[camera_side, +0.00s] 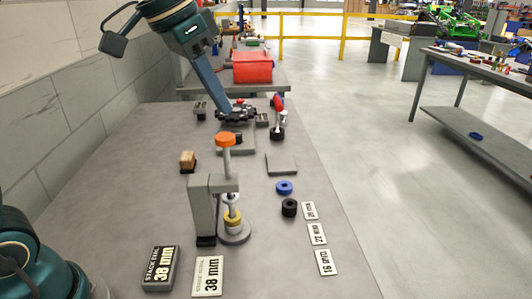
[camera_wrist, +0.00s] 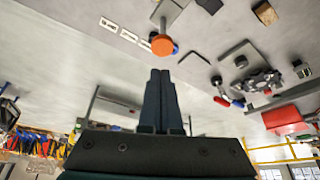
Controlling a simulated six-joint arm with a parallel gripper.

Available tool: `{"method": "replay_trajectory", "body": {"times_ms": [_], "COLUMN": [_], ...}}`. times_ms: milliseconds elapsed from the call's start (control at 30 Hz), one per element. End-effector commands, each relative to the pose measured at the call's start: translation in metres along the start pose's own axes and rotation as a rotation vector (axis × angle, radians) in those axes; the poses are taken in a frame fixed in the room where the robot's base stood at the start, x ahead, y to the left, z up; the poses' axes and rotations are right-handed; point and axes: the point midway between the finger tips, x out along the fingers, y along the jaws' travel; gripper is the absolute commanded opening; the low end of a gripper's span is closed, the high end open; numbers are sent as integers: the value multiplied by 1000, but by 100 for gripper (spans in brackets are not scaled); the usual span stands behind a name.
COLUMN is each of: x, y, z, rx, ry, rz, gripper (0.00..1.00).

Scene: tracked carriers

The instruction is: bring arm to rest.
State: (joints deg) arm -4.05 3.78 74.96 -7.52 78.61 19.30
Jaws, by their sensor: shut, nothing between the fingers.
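My gripper (camera_side: 218,99) hangs from the top of the side view, its long dark teal fingers pointing down over the far part of the grey bench (camera_side: 110,185). In the wrist view, the fingers of my gripper (camera_wrist: 160,73) lie together, shut and empty. In the side view the fingertips overlap a black toothed part (camera_side: 238,114); the gap between them cannot be told there. An upright stand with an orange knob (camera_side: 225,140) is nearer the camera; the orange knob also shows in the wrist view (camera_wrist: 162,45), beyond the fingertips and apart from them.
A grey post (camera_side: 202,205), wooden block (camera_side: 188,158), square plate (camera_side: 281,165), blue ring (camera_side: 285,187), black ring (camera_side: 289,208) and several label cards (camera_side: 318,234) occupy the bench. A red bin (camera_side: 252,67) stands behind. The bench's left side is largely clear.

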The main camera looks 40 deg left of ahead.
Motion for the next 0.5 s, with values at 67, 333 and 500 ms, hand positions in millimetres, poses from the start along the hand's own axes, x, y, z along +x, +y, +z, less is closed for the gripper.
{"method": "replay_trajectory", "body": {"times_ms": [67, 333, 500], "x": [-12, -23, -7], "y": [5, 26, 33], "z": [4, 69, 116], "rx": [10, -24, -85], "ry": [27, 62, 76], "rz": [-6, -44, -72], "gripper": [0, 0, 0]}}
